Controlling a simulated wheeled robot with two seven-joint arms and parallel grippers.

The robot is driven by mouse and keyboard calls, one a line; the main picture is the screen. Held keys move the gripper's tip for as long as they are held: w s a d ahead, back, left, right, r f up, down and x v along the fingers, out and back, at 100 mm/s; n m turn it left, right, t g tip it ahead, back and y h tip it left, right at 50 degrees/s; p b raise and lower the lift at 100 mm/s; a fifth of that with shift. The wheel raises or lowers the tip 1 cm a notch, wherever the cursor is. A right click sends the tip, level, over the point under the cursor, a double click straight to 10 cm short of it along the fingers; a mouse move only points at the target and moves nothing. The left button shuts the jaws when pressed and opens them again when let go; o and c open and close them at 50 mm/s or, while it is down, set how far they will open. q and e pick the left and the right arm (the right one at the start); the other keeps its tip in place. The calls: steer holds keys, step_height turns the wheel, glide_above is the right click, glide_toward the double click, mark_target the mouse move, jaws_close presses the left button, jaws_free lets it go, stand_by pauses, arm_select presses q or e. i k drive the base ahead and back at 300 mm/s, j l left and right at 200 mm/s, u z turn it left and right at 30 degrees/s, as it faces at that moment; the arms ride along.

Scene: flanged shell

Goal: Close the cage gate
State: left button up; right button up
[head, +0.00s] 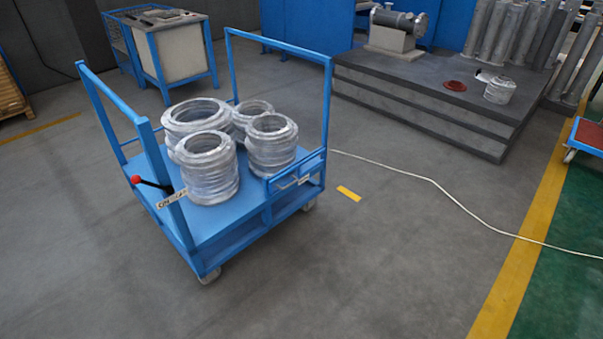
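A blue cart (235,218) stands at the left of the head view, with a tall tube frame at each end. A low blue rail panel (297,170) with a small pale label stands at its right front edge; I cannot tell for sure whether this is the cage gate. The front side between this panel and the left frame is open. A lever with a red knob (136,180) sticks out at the left frame, beside a lettered plate (171,199) too small to read surely. Neither of my grippers is in view.
Several wrapped flanged shells (207,170) stand on the cart. A pale cable (430,182) crosses the floor to the right. A stepped grey platform (430,100) stands behind, with a blue mesh cage (118,45) at the back left. The floor in front is clear.

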mark_target(303, 173)
steer(key=i+l+u, duration=0.15)
steer(key=i+l, duration=0.8)
steer(key=i, duration=0.15)
